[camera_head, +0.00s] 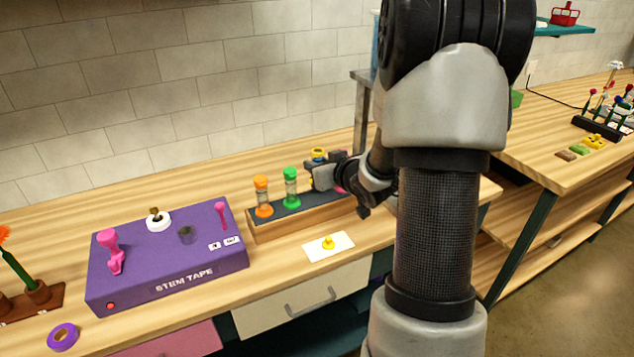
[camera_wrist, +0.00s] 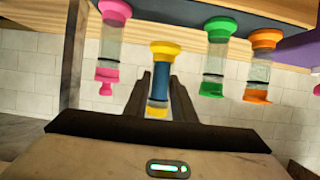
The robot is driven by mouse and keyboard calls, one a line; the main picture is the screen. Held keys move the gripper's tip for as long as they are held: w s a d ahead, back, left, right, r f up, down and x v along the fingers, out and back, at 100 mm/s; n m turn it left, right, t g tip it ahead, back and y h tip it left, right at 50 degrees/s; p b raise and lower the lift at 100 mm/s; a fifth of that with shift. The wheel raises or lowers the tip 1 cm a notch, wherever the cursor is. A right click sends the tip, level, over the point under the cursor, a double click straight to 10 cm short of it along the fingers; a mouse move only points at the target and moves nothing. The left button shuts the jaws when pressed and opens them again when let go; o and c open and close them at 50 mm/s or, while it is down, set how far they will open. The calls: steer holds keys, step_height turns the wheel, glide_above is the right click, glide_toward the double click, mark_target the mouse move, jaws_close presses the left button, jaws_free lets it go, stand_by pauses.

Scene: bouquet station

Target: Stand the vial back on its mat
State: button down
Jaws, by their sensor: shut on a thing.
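My gripper (camera_wrist: 160,88) is shut on a vial with yellow ends and a blue middle (camera_wrist: 161,82). Its yellow rim (camera_head: 318,153) shows above my fingers in the head view, and the rest is mostly hidden there. Its yellow base looks raised relative to the bases of its neighbours; the exact gap cannot be told. The wrist view is upside down. The held vial is between a green vial (camera_head: 290,188) and a pink vial (camera_wrist: 110,45). The dark strip (camera_head: 320,205) on the wooden rack bears the green and orange vials. A white mat (camera_head: 343,240) lies before the rack with a small yellow piece (camera_head: 328,243) on it.
An orange vial (camera_head: 262,197) stands at the rack's left end. A purple stem tape box (camera_head: 170,260) is left of the rack, with a purple tape roll (camera_head: 62,337) before it. The bench (camera_head: 275,260) is clear around the white mat. The tiled wall is behind.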

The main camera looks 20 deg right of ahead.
steer(key=shift+f+b, duration=0.3)
steer(key=shift+f, duration=1.7)
steer(key=shift+f, duration=0.1)
steer(key=shift+f, duration=0.15)
steer(key=c, duration=1.5)
jaws_free()
steer(key=shift+r, duration=0.35)
steer(key=v, duration=1.2)
steer(key=shift+f+p, duration=0.2)
steer(key=shift+p, duration=0.2)
